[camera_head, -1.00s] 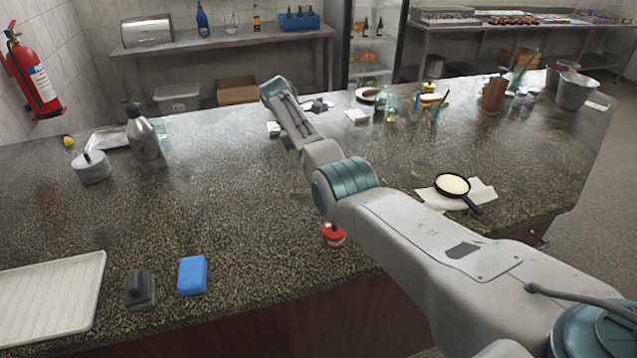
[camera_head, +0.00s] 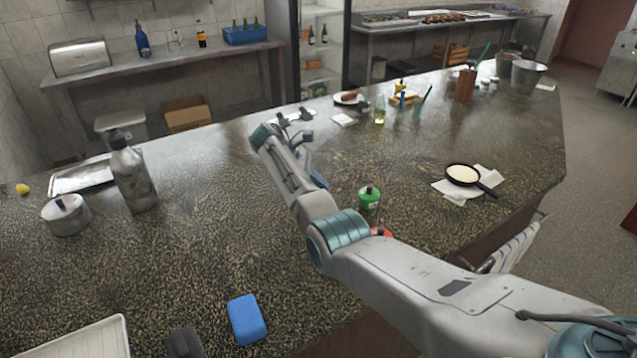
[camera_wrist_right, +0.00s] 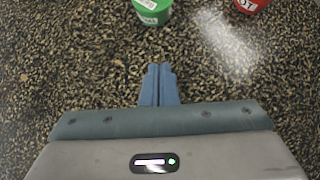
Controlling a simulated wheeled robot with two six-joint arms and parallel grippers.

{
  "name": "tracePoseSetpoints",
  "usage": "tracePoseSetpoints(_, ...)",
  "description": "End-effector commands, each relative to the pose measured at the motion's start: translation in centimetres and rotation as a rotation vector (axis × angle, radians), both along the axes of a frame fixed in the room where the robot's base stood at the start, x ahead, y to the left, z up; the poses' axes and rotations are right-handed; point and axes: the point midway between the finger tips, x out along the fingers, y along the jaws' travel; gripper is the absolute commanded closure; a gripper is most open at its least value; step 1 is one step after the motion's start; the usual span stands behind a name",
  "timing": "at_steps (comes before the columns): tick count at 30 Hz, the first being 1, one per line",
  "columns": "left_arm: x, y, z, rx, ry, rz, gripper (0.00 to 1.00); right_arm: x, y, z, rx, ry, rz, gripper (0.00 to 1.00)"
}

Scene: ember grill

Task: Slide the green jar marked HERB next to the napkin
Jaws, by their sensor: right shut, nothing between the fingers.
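The green jar (camera_head: 368,198) stands upright on the dark speckled counter, just beyond my right forearm. It also shows at the top edge of the right wrist view (camera_wrist_right: 152,10), where its top is cut off. My right gripper (camera_wrist_right: 160,68) is shut and empty, its blue fingers apart from the jar. In the head view its fingers (camera_head: 319,181) are mostly hidden behind my forearm, left of the jar. A white napkin (camera_head: 484,172) lies to the right, partly under a small black pan.
A red jar (camera_head: 381,232) is close to the green one, mostly hidden by my arm. The pan (camera_head: 463,175) holds something pale. A small white item (camera_head: 343,119), bottles and a plate stand farther back. Counter between jar and napkin is clear. A blue sponge (camera_head: 247,318) lies in front.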

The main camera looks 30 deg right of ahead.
Motion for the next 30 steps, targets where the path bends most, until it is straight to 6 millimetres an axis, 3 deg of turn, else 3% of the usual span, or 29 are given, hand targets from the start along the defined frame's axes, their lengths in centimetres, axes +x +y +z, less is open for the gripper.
tracePoseSetpoints(2,0.0,0.1,-0.6,0.001,0.0,0.0,0.6,-0.7,-1.2,-1.6,-0.002,0.001,-0.003,1.0)
tracePoseSetpoints(3,0.1,0.2,0.4,0.002,-0.001,-0.001,0.6,-1.0,-1.8,-1.6,-0.001,0.002,-0.002,1.0)
tracePoseSetpoints(8,1.1,1.2,1.7,0.013,-0.014,-0.005,0.6,-2.2,-3.8,-4.0,-0.001,0.003,-0.002,1.0)
tracePoseSetpoints(15,1.9,1.8,3.7,0.019,-0.025,-0.007,0.6,-3.7,-6.6,-4.2,-0.001,-0.001,-0.001,1.0)
tracePoseSetpoints(30,1.2,0.9,3.6,0.01,-0.016,-0.004,0.6,-4.0,-7.4,-4.5,0.001,0.0,0.0,1.0)
